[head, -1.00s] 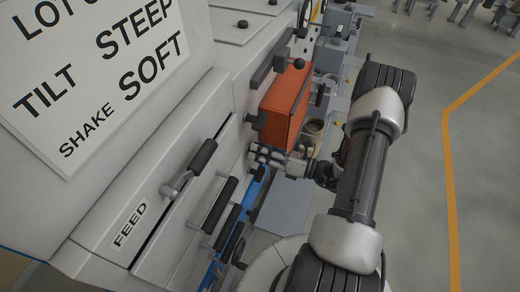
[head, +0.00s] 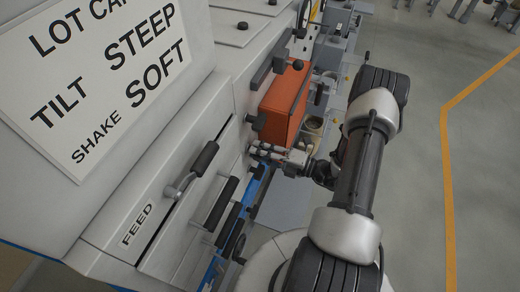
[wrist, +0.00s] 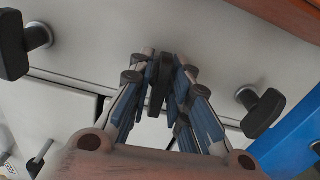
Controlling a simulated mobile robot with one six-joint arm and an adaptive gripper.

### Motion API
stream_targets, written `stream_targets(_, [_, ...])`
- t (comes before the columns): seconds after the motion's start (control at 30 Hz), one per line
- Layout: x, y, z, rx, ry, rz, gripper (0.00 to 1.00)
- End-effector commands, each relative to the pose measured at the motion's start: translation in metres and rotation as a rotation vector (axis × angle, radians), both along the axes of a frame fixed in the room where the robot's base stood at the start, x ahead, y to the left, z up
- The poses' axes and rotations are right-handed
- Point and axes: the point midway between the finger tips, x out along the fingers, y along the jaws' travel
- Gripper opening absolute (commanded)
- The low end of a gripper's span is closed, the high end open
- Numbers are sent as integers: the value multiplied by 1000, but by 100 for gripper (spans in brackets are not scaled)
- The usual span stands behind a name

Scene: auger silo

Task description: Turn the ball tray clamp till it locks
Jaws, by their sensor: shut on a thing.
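My gripper (head: 258,150) is up against the pale machine front, below the orange box. In the wrist view, my gripper (wrist: 160,82) is shut on a black clamp handle (wrist: 159,90), with one blue-padded finger on each side. The handle stands roughly upright in that picture. Its base on the panel is hidden by the fingers. In the head view the held handle is hidden by my gripper. No label for it can be read.
Other black clamp handles sit at the left (wrist: 12,45) and right (wrist: 263,112) in the wrist view. The orange box (head: 286,100) juts out just above my gripper. Black bar handles (head: 220,203) stick out nearer the camera. Open floor (head: 430,190) lies to the right.

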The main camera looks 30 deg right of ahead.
Motion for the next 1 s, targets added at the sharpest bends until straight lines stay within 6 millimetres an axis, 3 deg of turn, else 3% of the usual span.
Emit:
stream_targets(0.77, [0,0,-1,76,59,0,0])
stream_targets(0.8, [0,0,-1,76,59,0,20])
stream_targets(1.0, [0,0,0,75,58,0,30])
